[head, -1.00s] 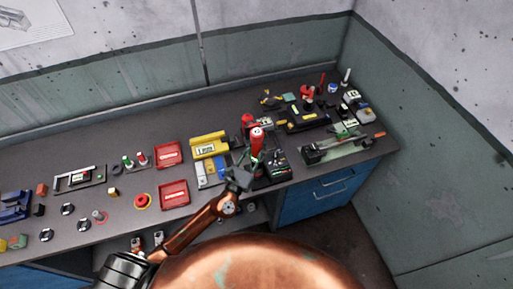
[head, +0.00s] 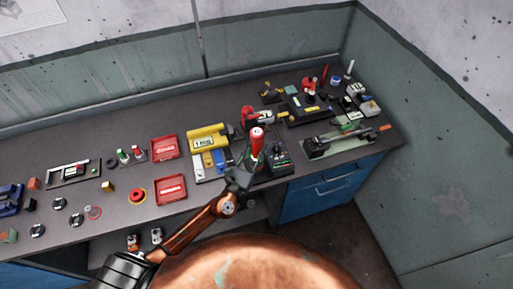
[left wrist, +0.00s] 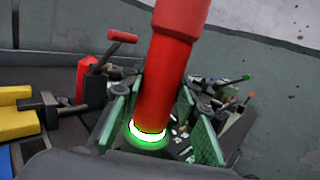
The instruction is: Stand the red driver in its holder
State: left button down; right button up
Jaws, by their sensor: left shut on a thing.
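The red driver (head: 257,140) stands roughly upright at the black station (head: 280,158) near the bench's front edge. In the left wrist view the driver (left wrist: 168,75) fills the middle, slightly tilted. A bright green and white ring (left wrist: 148,136) surrounds its lower end; I cannot tell whether the ring belongs to the driver or a holder. My left gripper (head: 247,168) is shut on the driver, with its green finger pads (left wrist: 160,128) on either side. The driver's tip and whatever is directly below it are hidden. My right gripper is not in view.
A yellow-topped unit (head: 208,138) and red trays (head: 171,189) lie left of the driver. A red-handled clamp-like tool (left wrist: 95,75) stands close behind it. A green-grey fixture (head: 340,145) is to the right. Bare bench shows at the back left.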

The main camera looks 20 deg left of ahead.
pick_arm(q)
jog(key=shift+f+b, duration=0.1)
jog(key=shift+b, duration=0.2)
dwell(0.4)
jog(key=c, duration=1.5)
grip_release()
jog(key=shift+o, duration=0.5)
jog(key=shift+f, duration=0.25)
jog(key=v, duration=1.2)
jog(key=shift+r, duration=0.15)
